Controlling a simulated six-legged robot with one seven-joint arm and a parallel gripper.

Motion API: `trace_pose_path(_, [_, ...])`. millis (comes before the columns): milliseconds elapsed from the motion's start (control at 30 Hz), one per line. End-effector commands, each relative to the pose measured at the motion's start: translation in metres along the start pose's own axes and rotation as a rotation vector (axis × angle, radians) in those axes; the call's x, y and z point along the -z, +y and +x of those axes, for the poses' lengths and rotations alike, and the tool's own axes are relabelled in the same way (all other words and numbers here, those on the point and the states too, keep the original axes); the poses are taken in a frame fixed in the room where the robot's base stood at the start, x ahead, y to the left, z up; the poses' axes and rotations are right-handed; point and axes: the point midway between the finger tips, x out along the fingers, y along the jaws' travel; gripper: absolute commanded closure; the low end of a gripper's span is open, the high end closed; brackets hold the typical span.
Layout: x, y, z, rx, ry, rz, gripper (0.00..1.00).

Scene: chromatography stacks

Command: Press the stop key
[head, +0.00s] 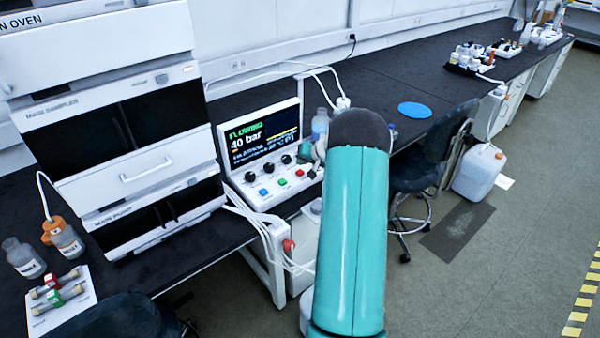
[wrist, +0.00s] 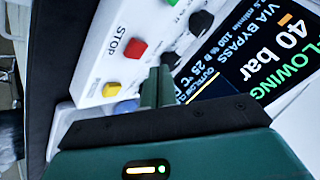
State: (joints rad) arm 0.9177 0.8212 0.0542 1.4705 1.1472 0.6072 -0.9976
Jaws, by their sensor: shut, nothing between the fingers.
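The stop key is a red square key (wrist: 136,48) beside the printed word STOP on the white sloped control panel (wrist: 90,75). In the head view the red key (head: 299,172) is the rightmost of the coloured keys, below the display (head: 262,138). My gripper (wrist: 157,74) shows in the wrist view with its two dark green fingers together and nothing between them. In the head view my teal arm hides most of the gripper.
Stacked instrument modules (head: 125,120) stand left of the panel. A red knob (head: 288,245) is lower down. A chair (head: 425,160) stands right.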

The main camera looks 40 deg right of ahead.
Motion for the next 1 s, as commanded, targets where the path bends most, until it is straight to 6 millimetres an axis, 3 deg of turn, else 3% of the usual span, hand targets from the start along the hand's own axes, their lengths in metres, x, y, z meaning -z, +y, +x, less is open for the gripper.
trace_pose_path(233, [-0.008, 0.0079, 0.0109, -0.001, 0.0, 0.0, 1.0])
trace_pose_path(1000, [-0.0081, 0.0078, 0.011, 0.0, 0.0, -0.001, 1.0])
